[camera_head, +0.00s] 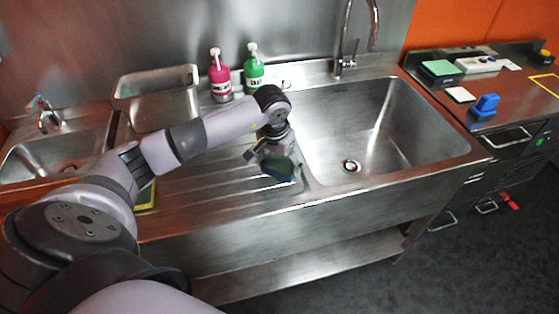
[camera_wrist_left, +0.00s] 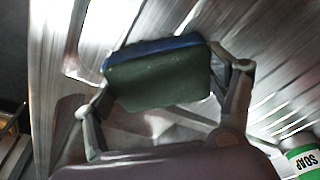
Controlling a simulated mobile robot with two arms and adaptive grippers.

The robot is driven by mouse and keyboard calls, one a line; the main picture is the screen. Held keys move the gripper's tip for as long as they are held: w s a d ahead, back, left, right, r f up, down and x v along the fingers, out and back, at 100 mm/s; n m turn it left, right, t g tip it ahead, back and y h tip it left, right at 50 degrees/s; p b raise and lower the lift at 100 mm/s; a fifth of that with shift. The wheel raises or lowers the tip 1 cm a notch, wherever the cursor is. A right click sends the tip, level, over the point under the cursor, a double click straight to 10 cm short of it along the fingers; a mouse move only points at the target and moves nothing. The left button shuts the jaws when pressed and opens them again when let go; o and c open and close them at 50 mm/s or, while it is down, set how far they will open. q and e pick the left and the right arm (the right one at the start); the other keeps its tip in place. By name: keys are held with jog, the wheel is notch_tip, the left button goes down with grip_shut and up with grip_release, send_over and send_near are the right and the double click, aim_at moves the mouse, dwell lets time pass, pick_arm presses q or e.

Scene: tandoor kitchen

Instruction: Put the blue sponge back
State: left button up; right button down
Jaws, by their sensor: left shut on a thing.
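A sponge with a dark green face and a blue layer (camera_wrist_left: 160,82) is between the fingers of my left gripper (camera_wrist_left: 165,95), which is shut on it. In the head view the sponge (camera_head: 280,168) hangs from the left gripper (camera_head: 268,156) over the right end of the ribbed drainboard (camera_head: 215,180), close to the sink basin's left edge. I cannot tell whether the sponge touches the steel. My right gripper is in neither view.
The large sink basin (camera_head: 390,130) is empty, right of the gripper. A pink bottle (camera_head: 220,78) and a green soap bottle (camera_head: 254,70) stand behind. A metal tub (camera_head: 158,98) stands back left. The right counter holds a blue object (camera_head: 486,104) and a green-topped block (camera_head: 441,69).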

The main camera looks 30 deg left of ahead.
aim_at(276, 168)
pick_arm(q)
jog(key=shift+f+b, duration=0.2)
jog(key=shift+b, duration=0.15)
jog(key=o, duration=1.1)
jog(key=shift+r, duration=0.1)
jog(key=shift+r, duration=0.1)
jog(key=shift+r+p, duration=0.2)
jog(key=shift+p, duration=0.15)
jog(key=r, duration=0.4)
jog(key=s+r+b, duration=0.1)
jog(key=r, duration=0.2)
jog(key=r+b, duration=0.1)
jog(key=r, duration=0.3)
jog(key=shift+s+d+r, duration=0.1)
jog(key=shift+s+r, duration=0.2)
jog(key=shift+s, duration=0.1)
